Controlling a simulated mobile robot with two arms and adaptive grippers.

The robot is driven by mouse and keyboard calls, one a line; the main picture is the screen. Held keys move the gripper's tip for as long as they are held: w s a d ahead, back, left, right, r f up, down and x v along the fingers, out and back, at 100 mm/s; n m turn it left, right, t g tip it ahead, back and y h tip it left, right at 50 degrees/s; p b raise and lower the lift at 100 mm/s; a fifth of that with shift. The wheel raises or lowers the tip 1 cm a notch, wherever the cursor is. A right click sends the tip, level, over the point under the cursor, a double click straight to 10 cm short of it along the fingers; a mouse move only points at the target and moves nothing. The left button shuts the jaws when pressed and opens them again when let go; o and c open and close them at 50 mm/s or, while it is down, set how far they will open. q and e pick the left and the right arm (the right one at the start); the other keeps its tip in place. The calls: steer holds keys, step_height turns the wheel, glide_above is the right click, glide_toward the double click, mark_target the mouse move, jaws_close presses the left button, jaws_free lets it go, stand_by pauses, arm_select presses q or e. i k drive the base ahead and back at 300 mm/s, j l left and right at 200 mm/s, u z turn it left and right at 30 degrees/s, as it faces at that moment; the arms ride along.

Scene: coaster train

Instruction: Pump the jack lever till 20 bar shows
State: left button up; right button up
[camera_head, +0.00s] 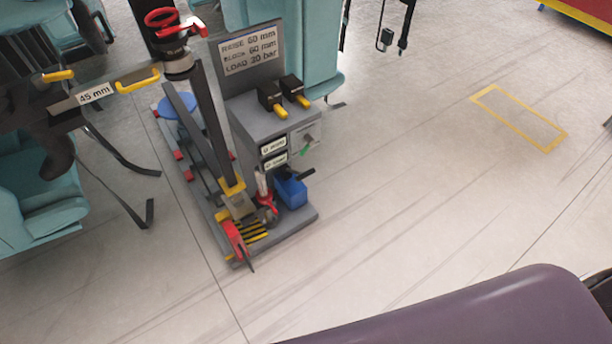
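A grey jack stand (272,125) stands on the floor left of centre. Its sign (249,50) reads RAISE 60 mm, BLOCK 60 mm, LOAD 20 bar. A long dark grey bar (212,125) rises at a slant from a yellow collar (232,187) on its base; it may be the jack lever. A red lever-like part (235,240) sits at the front of the base. A blue box (290,190) with a short black handle is beside it. A small panel (306,138) has a green mark; no pressure value is readable. Neither gripper is in view.
A plate marked 45 mm (95,94) with yellow handles is at left. Teal seats (45,220) with dangling black straps stand left and behind. A yellow floor rectangle (520,118) is at right. Open floor lies right of the stand. A purple-grey rounded surface (480,315) fills the lower right.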

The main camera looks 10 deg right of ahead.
mark_target(301, 176)
steer(key=i+j, duration=0.15)
steer(key=i, duration=0.85)
